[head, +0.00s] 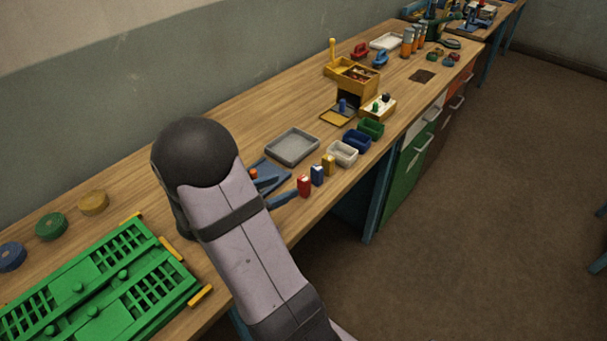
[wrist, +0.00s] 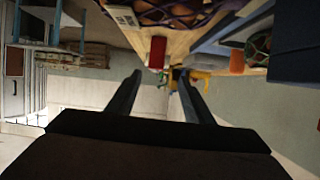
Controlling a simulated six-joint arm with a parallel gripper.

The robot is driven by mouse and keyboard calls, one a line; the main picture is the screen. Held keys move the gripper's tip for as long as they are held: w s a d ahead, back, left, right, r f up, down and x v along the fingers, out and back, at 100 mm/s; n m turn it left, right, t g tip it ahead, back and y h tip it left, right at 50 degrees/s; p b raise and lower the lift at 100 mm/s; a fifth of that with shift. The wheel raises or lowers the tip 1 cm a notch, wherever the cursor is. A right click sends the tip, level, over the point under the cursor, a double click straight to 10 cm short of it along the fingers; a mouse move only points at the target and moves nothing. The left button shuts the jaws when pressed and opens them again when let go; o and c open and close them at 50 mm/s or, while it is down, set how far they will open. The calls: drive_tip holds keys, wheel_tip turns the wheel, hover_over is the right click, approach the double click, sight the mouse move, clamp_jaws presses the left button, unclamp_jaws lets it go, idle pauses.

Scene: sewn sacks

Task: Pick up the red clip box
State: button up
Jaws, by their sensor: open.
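The red clip box (head: 304,186) stands upright near the bench's front edge, at the near end of a row with a blue box (head: 317,175) and a yellow box (head: 328,164). In the wrist view, a red block (wrist: 157,52), which looks like the same clip box, shows just beyond my fingertips. My gripper (wrist: 159,75) is open, its two dark fingers apart with nothing between them. The red block lies above the gap in that picture; how far off it is I cannot tell.
A blue fixture (head: 270,178) with an orange knob lies left of the red box, close to my arm. A grey tray (head: 292,147) and a white bin (head: 343,153) stand behind. Green panels (head: 110,280) fill the near left bench. The floor in front is clear.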

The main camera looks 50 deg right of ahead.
sight(301, 182)
drive_tip(key=shift+s+d+f, duration=0.2)
drive_tip(key=shift+s+d, duration=0.05)
drive_tip(key=shift+s, duration=0.15)
drive_tip(key=shift+p+x, duration=1.05)
drive_tip(key=shift+x, duration=2.5)
drive_tip(key=shift+r, duration=0.1)
drive_tip(key=c, duration=1.1)
